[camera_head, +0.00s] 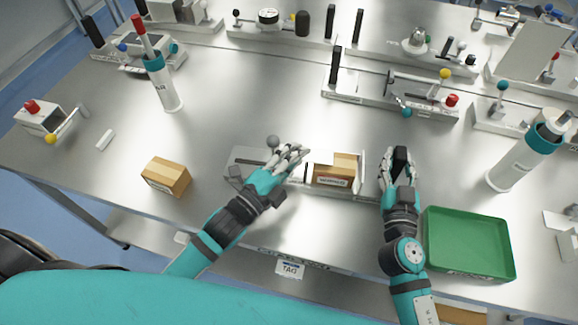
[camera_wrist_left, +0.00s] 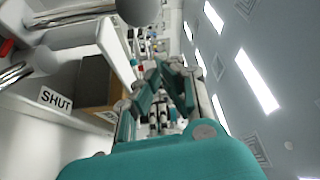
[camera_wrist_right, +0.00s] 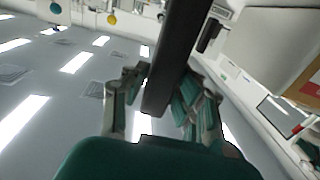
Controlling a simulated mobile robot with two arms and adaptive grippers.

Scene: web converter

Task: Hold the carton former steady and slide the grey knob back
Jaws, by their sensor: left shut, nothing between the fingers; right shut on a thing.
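The carton former (camera_head: 243,158) lies at the front middle of the bench. It has upright white plates with a brown carton (camera_head: 345,167) between them. Its round grey knob (camera_head: 272,141) is at the left side and also shows at the top of the left wrist view (camera_wrist_left: 137,8). My left gripper (camera_head: 298,155) is shut and empty, just right of the knob and apart from it. A "SHUT" label (camera_wrist_left: 55,98) shows in the left wrist view. My right gripper (camera_head: 397,160) is shut on a black upright handle (camera_wrist_right: 172,65) at the former's right end.
A loose carton (camera_head: 166,177) lies at the left, and a green tray (camera_head: 470,214) at the right front. A white-and-teal bottle (camera_head: 165,90) stands at the back left, another (camera_head: 520,160) at the right. A fixture with a yellow knob (camera_head: 446,74) stands behind.

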